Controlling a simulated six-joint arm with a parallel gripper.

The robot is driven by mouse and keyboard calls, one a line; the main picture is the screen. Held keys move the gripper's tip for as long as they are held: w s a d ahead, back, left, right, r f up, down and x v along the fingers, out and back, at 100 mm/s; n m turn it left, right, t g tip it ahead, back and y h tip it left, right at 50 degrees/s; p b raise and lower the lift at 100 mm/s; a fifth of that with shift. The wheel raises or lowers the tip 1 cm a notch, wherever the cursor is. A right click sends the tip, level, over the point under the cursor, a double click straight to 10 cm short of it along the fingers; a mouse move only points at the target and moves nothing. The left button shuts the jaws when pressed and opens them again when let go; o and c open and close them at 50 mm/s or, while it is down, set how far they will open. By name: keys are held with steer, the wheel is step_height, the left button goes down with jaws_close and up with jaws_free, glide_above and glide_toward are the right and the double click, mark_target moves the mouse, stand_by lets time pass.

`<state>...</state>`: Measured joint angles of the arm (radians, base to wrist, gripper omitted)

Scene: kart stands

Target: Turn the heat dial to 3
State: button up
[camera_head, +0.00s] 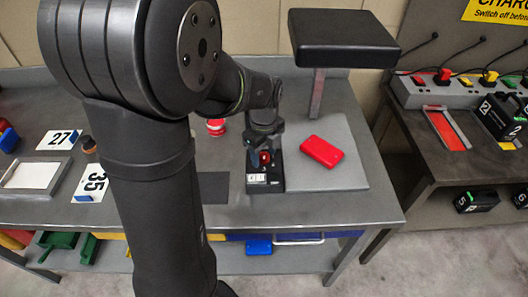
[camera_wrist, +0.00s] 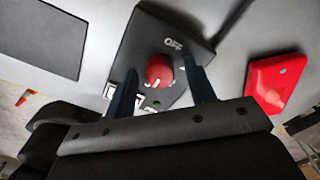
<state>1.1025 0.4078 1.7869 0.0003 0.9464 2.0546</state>
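The heat dial is a red round knob (camera_wrist: 159,70) on top of a black control box (camera_wrist: 140,45). "OFF" is printed beside the knob, and white labels lie on its other side, partly hidden by a finger. In the head view the knob (camera_head: 265,157) shows small on the black box (camera_head: 264,186), below my gripper (camera_head: 264,147). In the wrist view my gripper (camera_wrist: 160,75) is open, with one dark finger on each side of the knob and visible gaps between. I cannot read the dial's setting.
A red case (camera_head: 322,151) lies on the light board right of the box; it also shows in the wrist view (camera_wrist: 274,82). A post with a black padded top (camera_head: 343,40) stands behind it. Number cards (camera_head: 92,182) and a tray (camera_head: 33,176) lie at left.

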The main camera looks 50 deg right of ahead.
mark_target(264, 155)
steer(key=shift+r, duration=0.1)
step_height(264, 155, up, 17)
steer(key=shift+r, duration=0.15)
stand_by(0.4)
stand_by(0.5)
step_height(264, 155, down, 18)
steer(key=shift+r, duration=0.25)
steer(key=shift+r, duration=0.1)
stand_by(0.4)
